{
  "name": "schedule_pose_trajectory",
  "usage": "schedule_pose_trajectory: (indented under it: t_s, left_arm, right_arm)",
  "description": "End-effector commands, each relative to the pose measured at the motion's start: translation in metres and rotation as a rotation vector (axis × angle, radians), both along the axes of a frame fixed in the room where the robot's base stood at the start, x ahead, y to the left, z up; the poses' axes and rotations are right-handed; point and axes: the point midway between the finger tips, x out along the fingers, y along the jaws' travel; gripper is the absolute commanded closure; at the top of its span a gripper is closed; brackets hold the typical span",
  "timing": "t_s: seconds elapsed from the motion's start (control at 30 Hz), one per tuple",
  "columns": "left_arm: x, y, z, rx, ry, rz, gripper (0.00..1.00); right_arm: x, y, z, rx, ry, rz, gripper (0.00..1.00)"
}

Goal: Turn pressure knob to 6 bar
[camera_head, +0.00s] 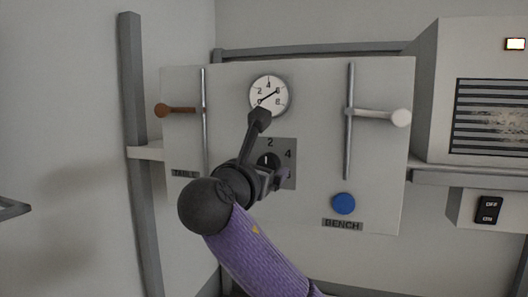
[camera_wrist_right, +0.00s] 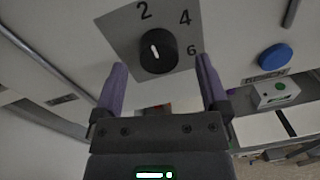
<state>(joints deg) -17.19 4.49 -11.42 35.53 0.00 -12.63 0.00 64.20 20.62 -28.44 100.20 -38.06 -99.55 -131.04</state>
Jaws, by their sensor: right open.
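The pressure knob (camera_head: 268,160) is a round black dial with a white mark, on a grey plate numbered 2, 4 and 6; its 6 is hidden in the head view. In the right wrist view the knob (camera_wrist_right: 158,52) shows its mark roughly in line with the 2. The round white gauge (camera_head: 268,96) above has a dark needle lying along the line between 0 and 6; I cannot tell which end is its tip. My right gripper (camera_wrist_right: 160,64) is open, its purple fingers apart on either side of the knob, apparently short of it and empty. My left gripper is not seen.
A brown-knobbed lever (camera_head: 162,110) is left on the panel, a white-knobbed lever (camera_head: 400,118) right. A blue button (camera_head: 343,203) sits above the BENCH label. A black ON/OFF switch (camera_head: 488,210) is at far right. A grey post (camera_head: 133,80) stands left.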

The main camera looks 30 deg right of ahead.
Motion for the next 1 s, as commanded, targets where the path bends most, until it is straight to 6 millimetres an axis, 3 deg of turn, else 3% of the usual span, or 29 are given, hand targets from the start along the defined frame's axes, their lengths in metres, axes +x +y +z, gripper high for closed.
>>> schedule_pose_trajectory:
  t_s: [0.13,0.43,0.87,1.0]
  left_arm:
    - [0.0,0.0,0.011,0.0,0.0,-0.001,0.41]
    - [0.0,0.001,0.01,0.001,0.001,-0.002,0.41]
    - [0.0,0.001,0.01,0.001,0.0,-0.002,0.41]
    - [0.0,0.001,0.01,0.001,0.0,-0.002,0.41]
  right_arm:
    - [0.012,-0.015,0.002,0.001,0.002,-0.002,0.06]
    - [0.015,-0.018,-0.001,0.001,0.0,0.001,0.08]
    - [0.015,-0.018,-0.001,0.001,0.0,0.001,0.99]
    - [0.015,-0.018,-0.001,0.005,-0.004,0.001,1.0]
